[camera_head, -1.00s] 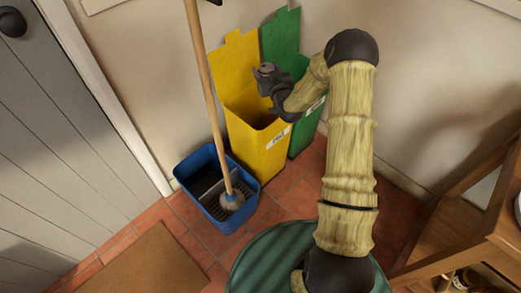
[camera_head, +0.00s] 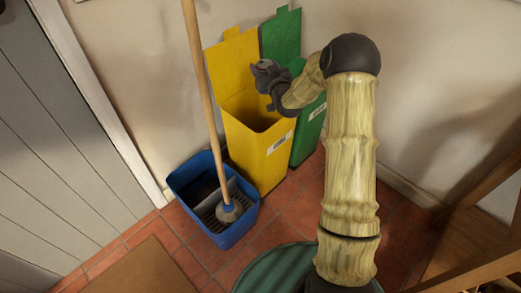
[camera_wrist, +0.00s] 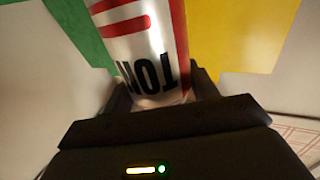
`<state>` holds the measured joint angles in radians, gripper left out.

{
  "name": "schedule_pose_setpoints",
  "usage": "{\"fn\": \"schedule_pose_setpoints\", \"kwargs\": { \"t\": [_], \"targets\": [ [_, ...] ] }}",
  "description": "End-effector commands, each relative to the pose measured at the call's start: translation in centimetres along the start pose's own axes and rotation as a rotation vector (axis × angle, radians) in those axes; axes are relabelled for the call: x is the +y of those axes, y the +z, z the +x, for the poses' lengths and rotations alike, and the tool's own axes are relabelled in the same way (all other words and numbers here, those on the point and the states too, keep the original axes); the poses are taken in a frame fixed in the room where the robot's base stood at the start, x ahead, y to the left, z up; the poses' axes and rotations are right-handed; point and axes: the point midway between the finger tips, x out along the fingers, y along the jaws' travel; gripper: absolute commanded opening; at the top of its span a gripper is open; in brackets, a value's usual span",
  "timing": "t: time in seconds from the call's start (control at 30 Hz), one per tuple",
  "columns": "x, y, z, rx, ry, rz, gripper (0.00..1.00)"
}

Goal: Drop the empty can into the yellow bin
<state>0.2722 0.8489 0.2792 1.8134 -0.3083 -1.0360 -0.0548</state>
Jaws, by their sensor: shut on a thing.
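The can (camera_wrist: 150,50), silver with red bands and dark lettering, is held between the fingers of my gripper (camera_wrist: 160,90) in the wrist view. My gripper is shut on it. In the head view my gripper (camera_head: 268,80) is above the open yellow bin (camera_head: 258,150), near its right side and in front of its raised lid. The can is hard to make out in the head view. The yellow bin stands on the floor against the wall, and its opening faces up below my gripper.
A green bin (camera_head: 308,135) with a raised lid stands right of the yellow one. A blue bucket (camera_head: 225,235) with a mop (camera_head: 230,208) is in front, its handle rising past the yellow bin's left side. A wooden shelf (camera_head: 470,240) is at the right.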

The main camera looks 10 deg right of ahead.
Motion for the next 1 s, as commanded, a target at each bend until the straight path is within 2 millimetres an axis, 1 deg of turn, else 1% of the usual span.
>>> {"fn": "schedule_pose_setpoints", "kwargs": {
  "t": [0.17, 0.4, 0.5, 0.63, 0.9, 0.93, 1.0],
  "targets": [
    [0.0, 1.7, 0.0, 0.000, 0.000, 0.000, 0.37],
    [0.0, 4.5, 0.0, -0.001, 0.000, 0.000, 0.37],
    [0.0, 5.3, 0.0, 0.000, 0.000, 0.000, 0.37],
    [0.0, 5.8, 0.0, 0.001, 0.000, 0.000, 0.37],
    [0.0, 5.8, 0.0, 0.000, 0.000, 0.000, 0.37],
    [0.0, 5.8, 0.0, 0.000, 0.000, 0.000, 0.60],
    [0.0, 5.8, 0.0, 0.000, 0.000, 0.000, 0.74]
  ]
}}
